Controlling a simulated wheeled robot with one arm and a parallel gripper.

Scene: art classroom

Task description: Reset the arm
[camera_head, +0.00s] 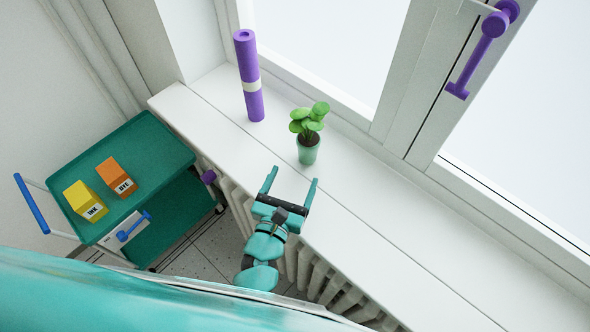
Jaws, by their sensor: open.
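My gripper (291,184) is teal with a dark palm. Its two fingers are spread apart with nothing between them. It reaches over the near edge of the white windowsill (375,235) and points toward a potted plant (308,148). The plant has round green leaves and a green pot. It stands upright on the sill, a little beyond the fingertips and apart from them. My arm (262,250) extends up from the bottom of the view.
A purple roll (248,75) with a white band stands on the sill. A green cart (145,145) at left holds a yellow ink box (85,201) and an orange dye box (117,177). A radiator (305,265) is below the sill. The window (320,45) has a purple handle (485,47). The sill's right part is clear.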

